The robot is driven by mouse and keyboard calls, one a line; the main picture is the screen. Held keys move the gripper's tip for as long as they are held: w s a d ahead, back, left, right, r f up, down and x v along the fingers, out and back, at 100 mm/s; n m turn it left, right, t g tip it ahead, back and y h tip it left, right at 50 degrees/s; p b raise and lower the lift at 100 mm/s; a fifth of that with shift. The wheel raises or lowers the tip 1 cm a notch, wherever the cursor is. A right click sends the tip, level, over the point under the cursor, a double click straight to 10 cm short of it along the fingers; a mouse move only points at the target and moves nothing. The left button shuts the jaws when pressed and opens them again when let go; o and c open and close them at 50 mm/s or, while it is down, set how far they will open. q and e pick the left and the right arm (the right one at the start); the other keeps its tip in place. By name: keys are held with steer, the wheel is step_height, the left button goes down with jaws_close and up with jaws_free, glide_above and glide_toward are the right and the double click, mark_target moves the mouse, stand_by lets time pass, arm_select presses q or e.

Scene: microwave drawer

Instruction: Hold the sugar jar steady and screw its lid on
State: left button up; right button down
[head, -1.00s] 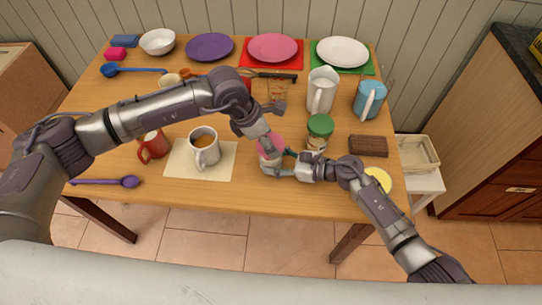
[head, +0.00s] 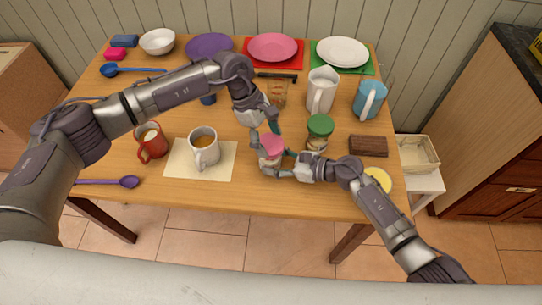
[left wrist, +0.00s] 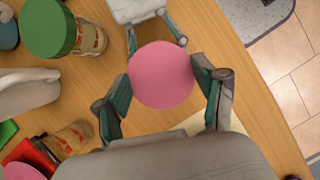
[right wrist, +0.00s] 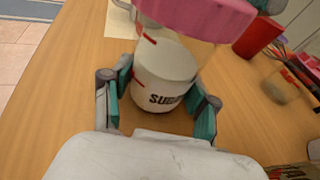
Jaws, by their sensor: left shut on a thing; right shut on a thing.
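The sugar jar (right wrist: 165,78), clear with white contents and dark lettering, stands near the table's front edge. My right gripper (right wrist: 160,103) is shut around its lower body, one finger on each side. The pink lid (left wrist: 162,75) is at the top of the jar; it also shows in the head view (head: 271,147) and at the top of the right wrist view (right wrist: 205,14). My left gripper (left wrist: 160,85) is shut on the lid's rim from above, fingers on opposite sides. How far the lid is threaded cannot be seen.
A green-lidded jar (head: 319,130) stands close to the right of the sugar jar. A brown block (head: 368,146) and a yellow disc (head: 378,180) lie further right. A coffee mug (head: 204,148) on a cream mat and a red mug (head: 151,141) stand left.

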arm_select(q)
steer(key=m+g, duration=0.1)
steer(key=m, duration=0.1)
steer(key=m+y, duration=0.1)
steer(key=m, duration=0.2)
steer(key=shift+g, duration=0.4)
steer(key=m, duration=0.2)
steer(key=m+g+y, duration=0.1)
steer(key=m, duration=0.1)
steer(key=shift+s+f+m+y, duration=0.1)
steer(key=shift+s+m+y, duration=0.05)
steer(key=shift+m+y, duration=0.15)
steer(key=o, duration=1.2)
